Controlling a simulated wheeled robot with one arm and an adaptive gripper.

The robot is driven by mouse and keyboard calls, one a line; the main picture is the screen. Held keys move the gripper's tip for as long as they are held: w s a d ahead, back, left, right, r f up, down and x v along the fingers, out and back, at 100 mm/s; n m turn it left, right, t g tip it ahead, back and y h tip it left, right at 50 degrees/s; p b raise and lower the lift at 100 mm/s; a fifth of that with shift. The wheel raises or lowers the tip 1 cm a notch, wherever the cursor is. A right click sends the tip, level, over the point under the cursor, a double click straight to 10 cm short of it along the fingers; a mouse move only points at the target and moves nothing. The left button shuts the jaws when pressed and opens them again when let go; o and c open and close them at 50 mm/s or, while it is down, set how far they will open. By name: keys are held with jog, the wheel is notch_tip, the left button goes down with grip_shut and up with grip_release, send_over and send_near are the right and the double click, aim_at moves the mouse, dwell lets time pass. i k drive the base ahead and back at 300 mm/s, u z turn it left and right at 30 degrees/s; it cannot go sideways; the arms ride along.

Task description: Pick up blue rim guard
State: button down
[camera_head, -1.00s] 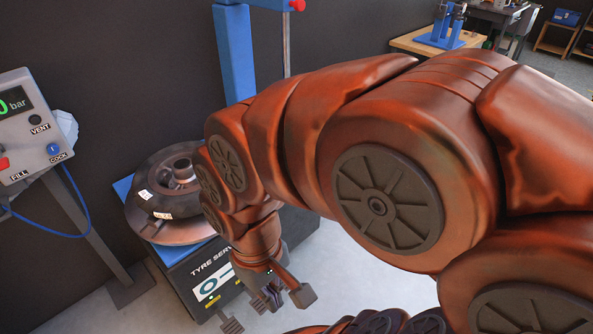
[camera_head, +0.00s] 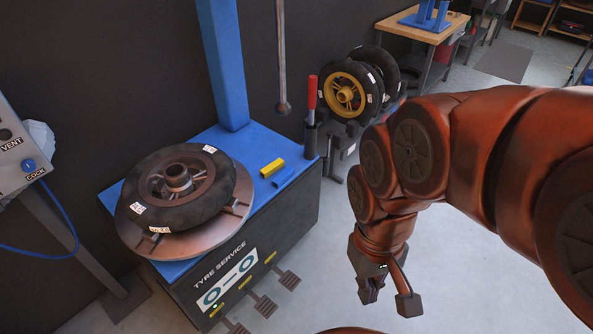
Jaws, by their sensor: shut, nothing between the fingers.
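The blue rim guard (camera_head: 283,177) is a small blue block lying on the blue top of the tyre machine, to the right of the mounted wheel. A yellow block of like shape (camera_head: 271,167) lies just behind it. My gripper (camera_head: 372,291) hangs in front of the machine to the right, well apart from the guard and nearer the camera.
A tyre on a rim (camera_head: 178,188) sits on the machine's turntable (camera_head: 240,205). A red-handled tool (camera_head: 311,95) stands at the machine's right edge. Foot pedals (camera_head: 266,306) stick out below. Wheels on a rack (camera_head: 349,88) stand behind. Floor to the right is free.

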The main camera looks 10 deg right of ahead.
aim_at(288, 172)
jog(key=u, duration=4.7)
jog(key=k, duration=2.2)
jog(key=z, duration=0.7)
